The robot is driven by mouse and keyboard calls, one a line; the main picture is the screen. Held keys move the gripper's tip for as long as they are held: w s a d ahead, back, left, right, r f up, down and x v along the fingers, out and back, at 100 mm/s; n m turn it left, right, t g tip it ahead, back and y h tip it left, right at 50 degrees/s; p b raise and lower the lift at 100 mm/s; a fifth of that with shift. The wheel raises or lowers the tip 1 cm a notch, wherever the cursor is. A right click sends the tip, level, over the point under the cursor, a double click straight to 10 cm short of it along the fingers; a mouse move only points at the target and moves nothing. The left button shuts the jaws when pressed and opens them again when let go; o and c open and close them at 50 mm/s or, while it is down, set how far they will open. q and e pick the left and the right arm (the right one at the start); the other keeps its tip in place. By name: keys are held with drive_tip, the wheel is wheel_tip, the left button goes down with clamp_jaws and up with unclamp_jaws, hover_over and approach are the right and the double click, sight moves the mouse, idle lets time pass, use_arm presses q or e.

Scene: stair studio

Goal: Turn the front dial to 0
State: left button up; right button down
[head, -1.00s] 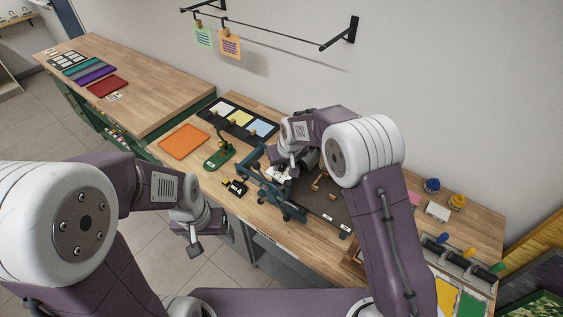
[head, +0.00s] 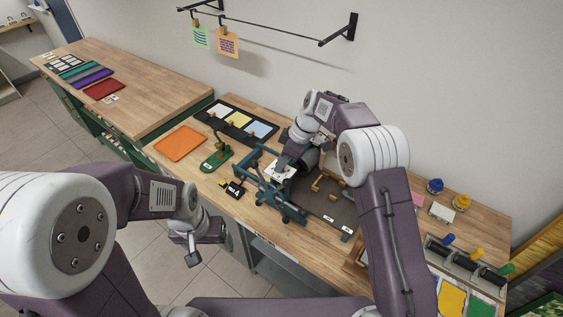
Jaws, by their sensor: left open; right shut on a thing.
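A teal roller press (head: 262,185) stands on the middle bench. A pale, marked piece (head: 281,174) on its upper frame looks like the front dial; its reading is too small to make out. My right gripper (head: 287,163) reaches down to it from above and is shut, it seems on the dial's knob; the jaws and wrist hide the grip. My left gripper (head: 194,257) is open and empty, low in front of the bench and well away from the press.
A small black block with a white mark (head: 234,189) and a green stand (head: 217,157) sit left of the press. An orange sheet (head: 180,140) and a black tray (head: 235,121) lie behind.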

drive_tip(key=shift+w+r+n+g+p, duration=0.1)
drive_tip(key=shift+n+g+p, duration=0.15)
drive_tip(key=shift+n+p, duration=0.25)
drive_tip(key=shift+w+r+n+g+p, duration=0.1)
drive_tip(key=shift+n+g+p, duration=0.2)
drive_tip(key=shift+n, duration=0.4)
drive_tip(key=shift+f+n+g+p, duration=0.1)
drive_tip(key=shift+n+g+p, duration=0.25)
drive_tip(key=shift+n+p, duration=0.65)
drive_tip(key=c, duration=1.1)
unclamp_jaws()
drive_tip(key=shift+d+f, duration=0.1)
drive_tip(key=shift+c, duration=0.2)
